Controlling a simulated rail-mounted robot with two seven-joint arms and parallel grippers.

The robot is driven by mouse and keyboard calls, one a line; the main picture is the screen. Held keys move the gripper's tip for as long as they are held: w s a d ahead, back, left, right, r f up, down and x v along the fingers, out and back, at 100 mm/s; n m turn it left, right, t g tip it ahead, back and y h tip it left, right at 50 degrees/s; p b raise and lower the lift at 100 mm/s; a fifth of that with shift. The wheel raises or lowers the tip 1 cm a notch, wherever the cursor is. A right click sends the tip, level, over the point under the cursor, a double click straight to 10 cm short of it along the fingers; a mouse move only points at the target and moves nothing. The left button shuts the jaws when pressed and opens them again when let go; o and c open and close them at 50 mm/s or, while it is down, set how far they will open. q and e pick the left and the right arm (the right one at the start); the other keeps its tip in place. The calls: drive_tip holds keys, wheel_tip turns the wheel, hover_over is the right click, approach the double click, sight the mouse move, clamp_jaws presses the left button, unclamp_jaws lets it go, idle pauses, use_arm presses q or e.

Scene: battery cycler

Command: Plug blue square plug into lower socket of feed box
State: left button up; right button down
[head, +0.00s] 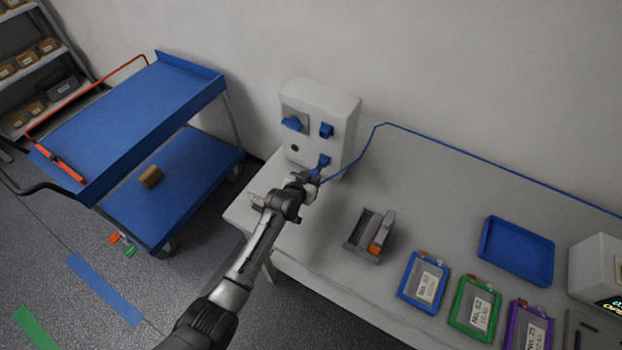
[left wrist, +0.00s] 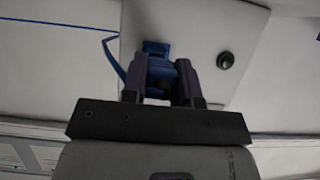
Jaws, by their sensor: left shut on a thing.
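The white feed box (head: 345,108) stands at the back left of the table. Its front carries a blue upper socket (head: 326,130) and a blue lower socket (head: 324,160). The lower socket also shows in the left wrist view (left wrist: 155,46), just beyond the fingers. My left gripper (head: 314,178) is at the lower socket, shut on the blue plug (left wrist: 161,72), which sits between both fingers. The plug lines up closely with the socket; I cannot tell whether it is inside. A blue cable (head: 375,135) runs from the plug to the right. My right gripper is not in view.
A blue rotary switch (head: 292,123) and a dark round button (head: 295,148) are on the box. A grey holder (head: 362,233), several coloured trays and a blue tray (head: 516,250) stand to the right. A blue cart (head: 140,115) is at left.

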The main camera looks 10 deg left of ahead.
sight(316, 172)
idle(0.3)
use_arm(q)
drive_tip(key=shift+w, duration=0.1)
drive_tip(key=shift+w+d+b, duration=0.15)
drive_tip(key=shift+w+b, duration=0.15)
drive_tip(key=shift+w, duration=0.15)
idle(0.6)
drive_tip(key=shift+w, duration=0.2)
drive_tip(key=shift+d, duration=0.1)
idle(0.5)
idle(0.4)
drive_tip(key=shift+w, duration=0.15)
drive_tip(key=shift+w+d+b, duration=0.2)
drive_tip(key=shift+w+b, duration=0.35)
drive_tip(key=shift+w, duration=0.05)
idle(0.6)
